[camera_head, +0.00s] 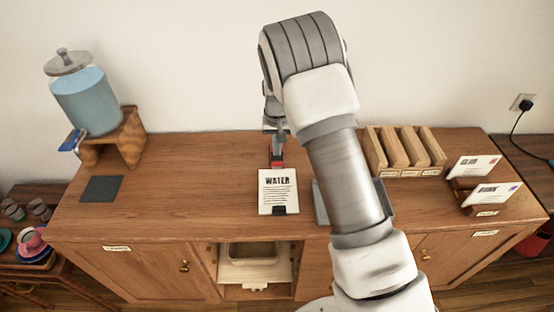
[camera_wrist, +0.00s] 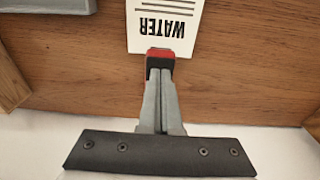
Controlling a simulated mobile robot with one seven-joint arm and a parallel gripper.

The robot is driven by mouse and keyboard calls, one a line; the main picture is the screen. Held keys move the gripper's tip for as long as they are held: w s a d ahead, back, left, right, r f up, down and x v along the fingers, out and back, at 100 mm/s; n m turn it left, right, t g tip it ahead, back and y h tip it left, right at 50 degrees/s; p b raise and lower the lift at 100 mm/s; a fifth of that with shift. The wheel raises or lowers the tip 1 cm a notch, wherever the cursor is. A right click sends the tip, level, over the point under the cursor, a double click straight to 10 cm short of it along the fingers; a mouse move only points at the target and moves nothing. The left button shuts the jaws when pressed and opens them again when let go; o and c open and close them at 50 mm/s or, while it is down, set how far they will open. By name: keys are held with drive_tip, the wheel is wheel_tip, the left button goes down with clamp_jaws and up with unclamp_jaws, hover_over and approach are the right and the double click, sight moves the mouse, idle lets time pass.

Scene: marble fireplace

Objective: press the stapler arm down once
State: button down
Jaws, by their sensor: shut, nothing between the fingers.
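The stapler (camera_head: 277,158), red and black, stands on the wooden cabinet top at the far edge of a white sheet headed WATER (camera_head: 278,183). In the wrist view the stapler (camera_wrist: 160,54) shows just beyond my fingertips, at the sheet's edge, and the fingers hide part of it. My gripper (camera_head: 275,133) is shut and empty, pointing down over the stapler's far end. In the wrist view my gripper (camera_wrist: 159,73) overlaps the stapler; I cannot tell whether they touch. How far the stapler arm is pressed cannot be made out.
A blue-filled glass dispenser (camera_head: 88,100) stands on a wooden stand at the left, near a dark mat (camera_head: 101,188). A wooden slotted rack (camera_head: 405,148) and letter holders (camera_head: 485,197) stand at the right. My arm partly hides a grey object (camera_head: 320,202).

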sight(277, 157)
drive_tip(key=shift+f, duration=0.45)
drive_tip(key=shift+f, duration=0.1)
wheel_tip(277, 157, down, 2)
drive_tip(key=shift+f+b, duration=0.25)
drive_tip(key=shift+b, duration=0.9)
drive_tip(key=shift+r, duration=0.15)
drive_tip(key=shift+s+r, duration=0.2)
drive_tip(key=shift+s, duration=0.6)
drive_tip(key=shift+s+r, duration=0.2)
drive_tip(key=shift+s, duration=0.55)
wheel_tip(277, 157, up, 17)
drive_tip(key=s, duration=0.1)
drive_tip(key=shift+s+r+p, duration=0.15)
drive_tip(key=shift+s+p, duration=0.15)
drive_tip(key=shift+p, duration=0.1)
